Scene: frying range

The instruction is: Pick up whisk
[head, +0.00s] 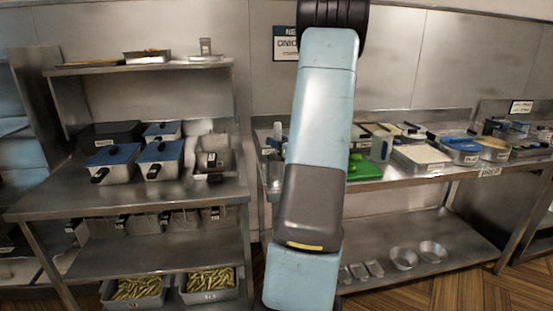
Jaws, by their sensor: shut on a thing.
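I cannot make out a whisk in the head view. My own arm rises through the middle of the picture and covers part of the right-hand steel table (400,178). My gripper does not show, so I cannot see what is between its fingers. A green board (364,168) lies on the table just right of my arm. Small utensils near it are too small to identify.
The left steel bench (60,205) carries lidded fryer pots (160,158). Bins of green pods (138,290) stand beneath it. The right table holds trays (420,155) and blue-lidded containers (462,145). Steel bowls (432,250) sit on its lower shelf. Wooden floor shows at lower right.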

